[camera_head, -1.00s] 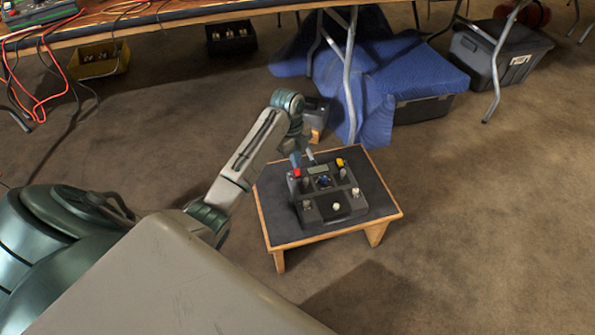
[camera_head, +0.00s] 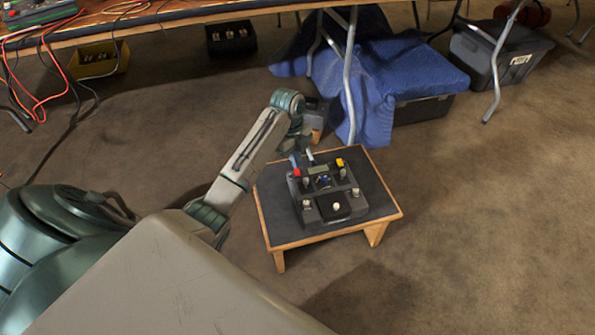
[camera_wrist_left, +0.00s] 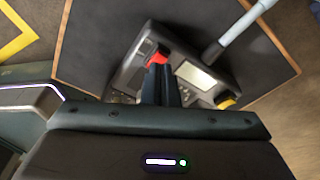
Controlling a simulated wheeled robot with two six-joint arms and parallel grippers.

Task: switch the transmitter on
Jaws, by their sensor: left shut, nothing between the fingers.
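The transmitter (camera_head: 335,205) is a dark grey box with sticks, a small screen, a red piece at its far left corner and a yellow one at its far right. It sits on a low wooden stool with a dark top (camera_head: 275,225). My left gripper (camera_head: 298,161) is at the transmitter's far left corner. In the left wrist view the shut fingers (camera_wrist_left: 160,85) are right at the red piece (camera_wrist_left: 158,56), beside the screen (camera_wrist_left: 196,76). Whether they touch it I cannot tell. The transmitter's near part is hidden there. My right gripper is not in view.
A blue cloth (camera_head: 370,75) drapes over a box behind the stool, near a metal table leg (camera_head: 348,85). A grey bin (camera_head: 500,55) stands at the far right. A table with cables runs along the back. The floor right of the stool is clear.

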